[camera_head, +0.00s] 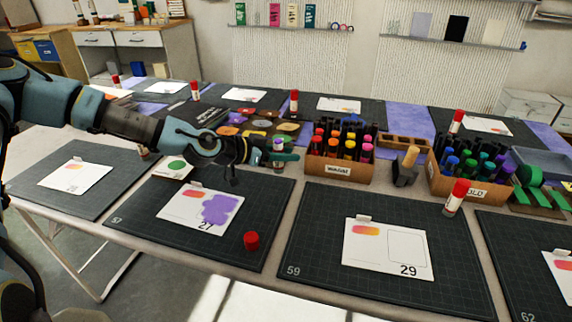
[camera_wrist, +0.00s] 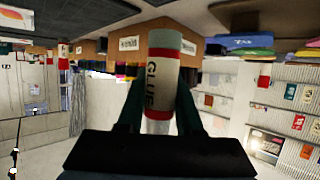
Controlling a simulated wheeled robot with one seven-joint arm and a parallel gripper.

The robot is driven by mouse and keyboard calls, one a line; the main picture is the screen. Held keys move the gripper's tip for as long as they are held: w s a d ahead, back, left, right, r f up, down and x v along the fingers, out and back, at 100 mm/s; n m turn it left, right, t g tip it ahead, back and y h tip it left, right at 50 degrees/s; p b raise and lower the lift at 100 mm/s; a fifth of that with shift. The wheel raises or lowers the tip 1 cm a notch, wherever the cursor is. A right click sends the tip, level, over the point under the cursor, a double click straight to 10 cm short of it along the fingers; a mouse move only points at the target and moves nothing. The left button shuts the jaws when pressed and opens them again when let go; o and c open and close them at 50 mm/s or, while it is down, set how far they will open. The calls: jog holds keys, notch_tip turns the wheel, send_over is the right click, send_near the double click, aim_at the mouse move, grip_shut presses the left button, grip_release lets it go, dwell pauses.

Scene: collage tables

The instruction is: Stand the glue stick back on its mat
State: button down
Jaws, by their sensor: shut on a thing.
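My gripper (camera_head: 284,156) is shut on a glue stick (camera_head: 278,146), above the back right corner of a dark mat (camera_head: 150,228). In the wrist view the glue stick (camera_wrist: 161,75) shows white with a red band, a grey-green end and "GLUE" lettering, between the two fingers (camera_wrist: 158,108). On the mat lies a card (camera_head: 180,212) marked 27 with a purple patch. A loose red cap (camera_head: 251,241) is near the mat's front right. Whether the stick's base touches anything I cannot tell.
A crate of capped bottles (camera_head: 335,172) stands just right of my gripper, with a stamp-like block (camera_head: 405,172) and a second crate (camera_head: 465,190) beyond. Another red-capped glue stick (camera_head: 455,198) stands by mat 59 (camera_head: 310,255). Coloured pieces (camera_head: 262,123) lie behind my gripper.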

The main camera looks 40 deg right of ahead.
aim_at(286, 180)
notch_tip(286, 180, down, 4)
jog(key=shift+r+p, duration=0.1)
jog(key=shift+p, duration=0.3)
jog(key=shift+f, duration=0.2)
jog(key=shift+a+f+b, duration=0.15)
jog(key=shift+f+b, duration=0.5)
jog(key=shift+b, duration=0.15)
jog(key=c, duration=0.6)
grip_release()
jog(key=shift+o, duration=0.2)
jog(key=shift+r, duration=0.15)
